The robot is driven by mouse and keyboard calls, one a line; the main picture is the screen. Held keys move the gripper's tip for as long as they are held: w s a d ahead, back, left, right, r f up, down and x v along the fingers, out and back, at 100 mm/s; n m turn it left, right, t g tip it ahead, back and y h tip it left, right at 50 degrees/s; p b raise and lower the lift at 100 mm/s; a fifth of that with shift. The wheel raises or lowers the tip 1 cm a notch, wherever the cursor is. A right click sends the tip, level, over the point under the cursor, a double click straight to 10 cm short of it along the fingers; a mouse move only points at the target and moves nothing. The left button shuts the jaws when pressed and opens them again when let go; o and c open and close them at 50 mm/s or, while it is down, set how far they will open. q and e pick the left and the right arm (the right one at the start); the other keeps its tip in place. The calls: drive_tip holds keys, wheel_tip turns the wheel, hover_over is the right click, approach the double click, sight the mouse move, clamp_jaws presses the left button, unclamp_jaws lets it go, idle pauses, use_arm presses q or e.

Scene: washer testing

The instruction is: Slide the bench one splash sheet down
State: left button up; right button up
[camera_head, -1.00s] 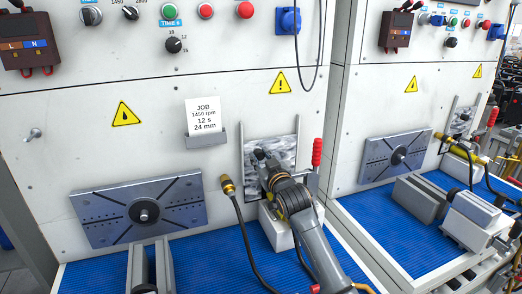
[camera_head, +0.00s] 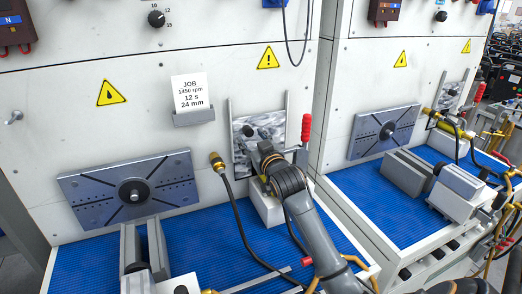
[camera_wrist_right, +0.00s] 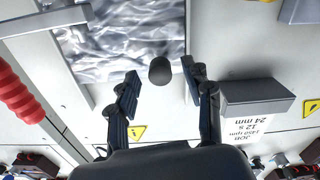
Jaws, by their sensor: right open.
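Bench one's splash sheet (camera_head: 270,124) is a clear, crinkled panel between two upright rails on the white front. It fills the upper left of the wrist view (camera_wrist_right: 110,40). A dark round knob (camera_wrist_right: 160,72) stands at the sheet's edge and shows small in the head view (camera_head: 248,131). My right gripper (camera_head: 264,151) is in front of the sheet, below and right of the knob in the head view. In the wrist view its fingers (camera_wrist_right: 161,82) are apart, with the knob visible between their tips; contact cannot be told. My left gripper is out of view.
A red-handled lever (camera_head: 306,128) stands right of the sheet. A job card holder (camera_head: 194,117) is at its left. A brass-tipped hose (camera_head: 217,162) rises beside my right arm. A slotted plate (camera_head: 130,194) and grey vise blocks (camera_head: 158,246) sit further left.

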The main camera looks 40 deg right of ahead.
drive_tip(key=v, duration=0.9)
drive_tip(key=shift+s, duration=0.4)
